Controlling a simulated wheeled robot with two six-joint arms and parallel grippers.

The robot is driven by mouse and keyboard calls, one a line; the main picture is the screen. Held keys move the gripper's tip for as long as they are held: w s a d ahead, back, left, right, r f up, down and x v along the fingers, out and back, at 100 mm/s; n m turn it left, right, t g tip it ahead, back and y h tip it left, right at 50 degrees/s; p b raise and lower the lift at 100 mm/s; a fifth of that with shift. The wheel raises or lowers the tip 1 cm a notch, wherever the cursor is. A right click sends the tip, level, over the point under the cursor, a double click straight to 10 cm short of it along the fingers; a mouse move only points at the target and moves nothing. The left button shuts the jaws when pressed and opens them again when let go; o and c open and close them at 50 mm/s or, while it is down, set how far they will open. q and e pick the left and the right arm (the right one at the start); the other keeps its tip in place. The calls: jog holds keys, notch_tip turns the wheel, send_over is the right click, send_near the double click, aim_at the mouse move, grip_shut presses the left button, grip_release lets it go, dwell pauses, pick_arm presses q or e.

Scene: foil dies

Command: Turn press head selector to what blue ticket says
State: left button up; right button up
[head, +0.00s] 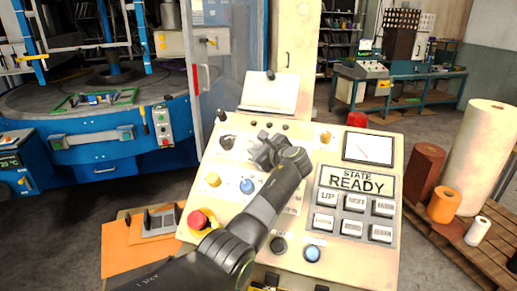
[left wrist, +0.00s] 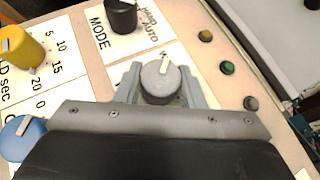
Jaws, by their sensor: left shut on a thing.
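My left gripper (head: 265,150) reaches over the sloped cream control panel (head: 365,262). In the left wrist view its two grey fingers (left wrist: 160,86) are shut on a round grey knob (left wrist: 160,82), one on each side. The knob's white pointer mark slants up and slightly right. The gripper body hides the knob's lower side, and I cannot read its label or scale. I see no readable blue ticket. My right gripper is not in view.
Close by are a black MODE knob (left wrist: 121,16) marked HAND and AUTO, a yellow knob (left wrist: 20,47) and a blue knob (left wrist: 22,138). A red mushroom button (head: 197,220) is at the panel's left. The display (head: 356,182) reads STATE READY above several grey buttons.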

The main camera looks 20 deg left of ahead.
pick_arm(q)
jog(key=shift+f, duration=0.1)
jog(key=o, duration=1)
jog(key=shift+d, duration=0.1)
jog(key=b+v, duration=0.4)
jog(key=v, duration=1.3)
jog(key=shift+s+d, duration=0.1)
jog(key=shift+d, duration=0.05)
